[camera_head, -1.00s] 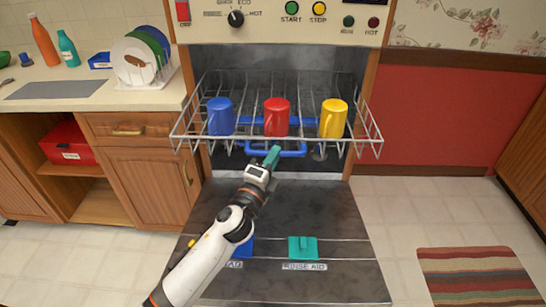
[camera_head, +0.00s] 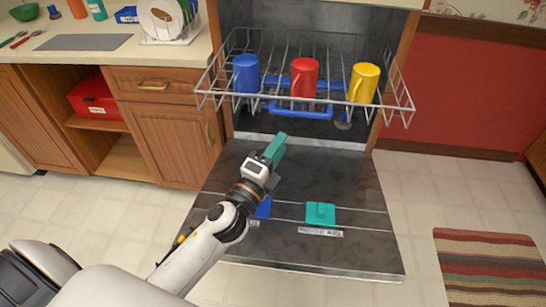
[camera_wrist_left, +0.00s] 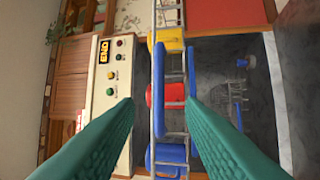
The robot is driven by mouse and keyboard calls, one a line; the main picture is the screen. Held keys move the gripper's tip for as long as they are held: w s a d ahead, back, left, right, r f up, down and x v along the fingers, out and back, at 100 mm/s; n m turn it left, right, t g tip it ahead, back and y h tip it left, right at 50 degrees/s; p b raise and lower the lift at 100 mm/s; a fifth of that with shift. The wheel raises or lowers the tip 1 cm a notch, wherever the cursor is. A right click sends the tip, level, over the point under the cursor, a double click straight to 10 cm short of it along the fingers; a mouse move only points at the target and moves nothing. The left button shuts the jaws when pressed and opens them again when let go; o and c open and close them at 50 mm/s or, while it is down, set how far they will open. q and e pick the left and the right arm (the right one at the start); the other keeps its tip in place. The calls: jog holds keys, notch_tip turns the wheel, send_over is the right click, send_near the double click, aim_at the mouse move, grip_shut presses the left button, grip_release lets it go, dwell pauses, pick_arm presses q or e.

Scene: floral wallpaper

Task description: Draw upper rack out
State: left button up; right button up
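The upper wire rack (camera_head: 402,106) stands out of the open dishwasher, over the lowered door. A blue mug (camera_head: 246,74), a red mug (camera_head: 304,78) and a yellow mug (camera_head: 363,84) stand in it. A blue handle (camera_head: 300,112) is at its front. My left gripper (camera_head: 279,144), with teal fingers, is below and in front of the handle, apart from it. In the left wrist view its fingers (camera_wrist_left: 160,105) are spread and empty, with the handle (camera_wrist_left: 191,78) and rack beyond them. My right gripper is not in view.
The lowered door (camera_head: 290,190) lies under my left arm, with a teal rinse-aid cap (camera_head: 320,213) on it. A counter (camera_head: 90,48) with a dish rack (camera_head: 170,40) is on the left. A striped rug (camera_head: 488,265) lies on the right. Floor around the door is clear.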

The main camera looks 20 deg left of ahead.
pick_arm(q)
jog(key=shift+v, duration=1.1)
